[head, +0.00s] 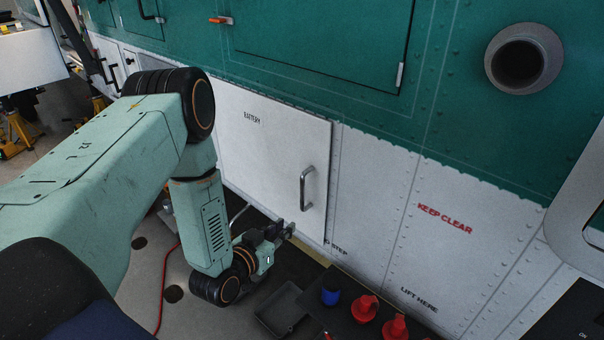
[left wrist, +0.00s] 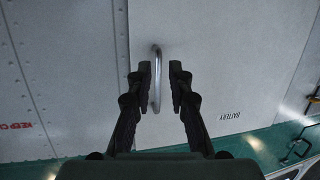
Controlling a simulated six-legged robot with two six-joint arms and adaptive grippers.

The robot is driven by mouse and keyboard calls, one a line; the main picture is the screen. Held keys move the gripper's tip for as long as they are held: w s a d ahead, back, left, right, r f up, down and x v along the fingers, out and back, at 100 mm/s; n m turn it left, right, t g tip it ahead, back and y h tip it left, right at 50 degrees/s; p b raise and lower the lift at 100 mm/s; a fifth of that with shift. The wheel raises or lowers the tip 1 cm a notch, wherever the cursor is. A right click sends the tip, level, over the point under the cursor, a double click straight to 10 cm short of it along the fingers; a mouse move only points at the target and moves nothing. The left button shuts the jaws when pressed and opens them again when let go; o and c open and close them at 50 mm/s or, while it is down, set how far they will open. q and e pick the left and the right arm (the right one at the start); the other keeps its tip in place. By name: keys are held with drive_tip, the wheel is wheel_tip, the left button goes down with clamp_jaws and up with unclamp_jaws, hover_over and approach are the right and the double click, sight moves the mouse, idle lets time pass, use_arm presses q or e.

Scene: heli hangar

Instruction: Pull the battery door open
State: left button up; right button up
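The white battery door (head: 265,150) is on the lower hull side, lettered at its upper left. It looks flush or nearly flush with the panels around it. Its upright metal handle (head: 305,188) is near its right edge. My left gripper (head: 284,230) is low in front of the door, below and left of the handle in the head view. In the left wrist view, the left gripper (left wrist: 161,75) is open, and the handle (left wrist: 157,90) shows between its fingers, closer to the left one. I cannot tell whether they touch. My right gripper is out of view.
A dark tray (head: 284,312) and a dark mat with a blue cup (head: 331,291) and red items (head: 365,308) are below the door. A red cable (head: 167,290) lies on the floor. A round pipe outlet (head: 522,62) sticks out at upper right.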

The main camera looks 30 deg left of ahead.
sight(302, 193)
use_arm(q)
drive_tip(key=w+r+t, duration=0.1)
drive_tip(key=w, duration=0.2)
drive_tip(key=w+r+t, duration=0.1)
drive_tip(key=w+r, duration=0.1)
drive_tip(key=w, duration=0.1)
drive_tip(key=w+r+t, duration=0.1)
drive_tip(key=w, duration=0.2)
drive_tip(key=shift+w+d+r+m, duration=0.2)
drive_tip(key=shift+w+r+m, duration=0.2)
drive_tip(key=shift+s, duration=0.1)
drive_tip(key=shift+c, duration=0.3)
clamp_jaws()
